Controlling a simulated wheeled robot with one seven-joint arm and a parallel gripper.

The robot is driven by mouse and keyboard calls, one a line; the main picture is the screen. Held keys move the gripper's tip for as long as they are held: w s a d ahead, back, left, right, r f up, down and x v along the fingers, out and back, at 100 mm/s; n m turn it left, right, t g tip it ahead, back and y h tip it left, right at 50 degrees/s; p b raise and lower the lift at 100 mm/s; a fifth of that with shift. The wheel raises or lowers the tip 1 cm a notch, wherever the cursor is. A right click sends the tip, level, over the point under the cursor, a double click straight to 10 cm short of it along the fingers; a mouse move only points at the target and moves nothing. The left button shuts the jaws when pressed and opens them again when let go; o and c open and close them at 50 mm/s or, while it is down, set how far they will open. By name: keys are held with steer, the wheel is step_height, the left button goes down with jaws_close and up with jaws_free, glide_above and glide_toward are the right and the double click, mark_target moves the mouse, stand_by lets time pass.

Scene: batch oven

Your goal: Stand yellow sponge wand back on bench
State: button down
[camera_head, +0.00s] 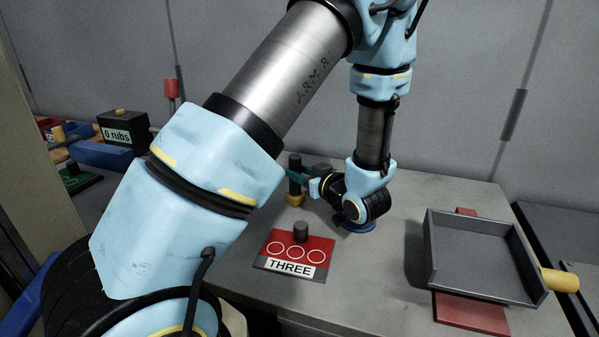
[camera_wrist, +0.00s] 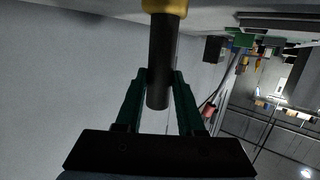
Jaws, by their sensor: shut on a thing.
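The yellow sponge wand has a dark cylindrical handle (camera_head: 295,162) and a yellow sponge end (camera_head: 294,199). It is upright, sponge down, over the grey bench (camera_head: 380,285) behind the red card; I cannot tell whether the sponge touches the bench. My gripper (camera_head: 297,175) reaches in from the right and is shut on the handle, with its teal fingers. In the wrist view the fingers (camera_wrist: 159,78) pinch the dark handle (camera_wrist: 160,50) from both sides, and the yellow sponge (camera_wrist: 164,5) is cut off at the top edge.
A red THREE card (camera_head: 294,255) with a dark knob lies in front of the wand. A blue disc (camera_head: 360,227) is under my wrist. A grey tray (camera_head: 480,285) with a yellow handle sits on a red mat at right. A "0 rubs" box (camera_head: 122,133) stands back left.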

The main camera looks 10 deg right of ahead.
steer(key=shift+f, duration=0.2)
steer(key=c, duration=0.5)
jaws_free()
steer(key=shift+r, duration=0.2)
steer(key=b+v, duration=0.3)
steer(key=v, duration=0.9)
steer(key=shift+d, duration=0.1)
